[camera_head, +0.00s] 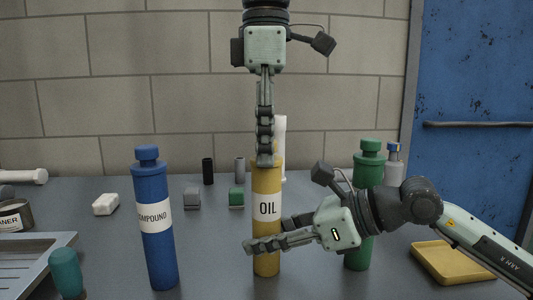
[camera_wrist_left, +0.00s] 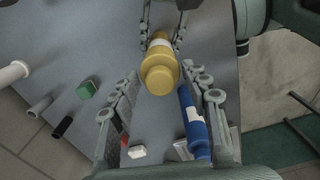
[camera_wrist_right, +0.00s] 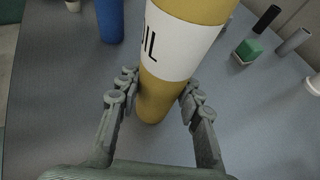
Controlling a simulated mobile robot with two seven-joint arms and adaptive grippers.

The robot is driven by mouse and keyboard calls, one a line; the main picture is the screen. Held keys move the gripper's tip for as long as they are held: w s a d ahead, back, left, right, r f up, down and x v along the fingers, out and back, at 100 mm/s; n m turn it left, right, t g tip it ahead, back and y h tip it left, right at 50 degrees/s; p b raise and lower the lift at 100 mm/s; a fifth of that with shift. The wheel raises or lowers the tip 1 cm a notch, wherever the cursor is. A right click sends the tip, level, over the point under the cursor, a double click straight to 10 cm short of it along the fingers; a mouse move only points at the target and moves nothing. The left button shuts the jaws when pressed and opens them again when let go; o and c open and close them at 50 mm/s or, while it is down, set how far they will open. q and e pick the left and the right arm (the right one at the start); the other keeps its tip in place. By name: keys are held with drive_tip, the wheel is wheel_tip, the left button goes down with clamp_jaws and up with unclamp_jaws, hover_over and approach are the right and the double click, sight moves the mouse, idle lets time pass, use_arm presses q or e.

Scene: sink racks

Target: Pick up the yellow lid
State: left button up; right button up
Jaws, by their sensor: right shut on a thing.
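The yellow lid (camera_wrist_left: 160,78) tops a yellow bottle labelled OIL (camera_head: 267,185), which stands upright on the counter. In the head view the lid is mostly hidden behind my left gripper (camera_head: 265,158). That gripper points straight down from above. In the left wrist view its fingers are spread wide, with the lid between and beyond them; I cannot tell any contact. My right gripper (camera_head: 268,240) comes in from the right, low on the bottle. It is shut on the bottle's body, with a finger on either side in the right wrist view (camera_wrist_right: 158,100).
A blue COMPOUND bottle (camera_head: 156,240) stands to the left and a green bottle (camera_head: 358,255) to the right, behind my right gripper. A yellow tray (camera_head: 450,262) lies at the right. Small blocks and cylinders, including a green block (camera_head: 237,196), sit behind. A metal sink (camera_head: 35,255) is at left.

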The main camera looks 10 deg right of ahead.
use_arm(q)
drive_tip(key=c, duration=0.3)
drive_tip(key=shift+c, duration=0.2)
wheel_tip(320, 180, up, 10)
idle(0.4)
use_arm(e)
drive_tip(key=o, duration=1.2)
drive_tip(key=shift+c, duration=0.2)
